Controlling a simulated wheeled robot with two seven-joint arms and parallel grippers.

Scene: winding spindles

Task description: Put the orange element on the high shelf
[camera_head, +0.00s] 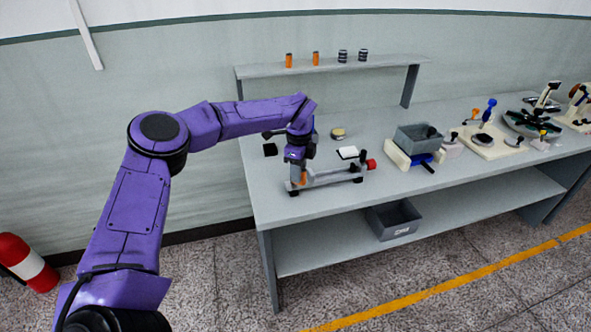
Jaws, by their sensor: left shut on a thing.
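My left gripper (298,172) reaches down over the left end of a grey spindle fixture (335,178) on the workbench. It is shut on an orange element (303,178), a small orange piece showing just below the fingers. The fingers hide part of it, and I cannot tell whether it still touches the fixture. The high shelf (385,62) stands at the back of the bench. Two orange cylinders (289,60) and two dark ribbed cylinders (363,55) stand upright on it. My right gripper is not in view.
A red knob (371,164) sits at the fixture's right end. A grey bin (417,138) and several tools stand to the right on the workbench (265,185). Another grey bin (393,220) is on the lower shelf. The high shelf has bare room at its left and right ends.

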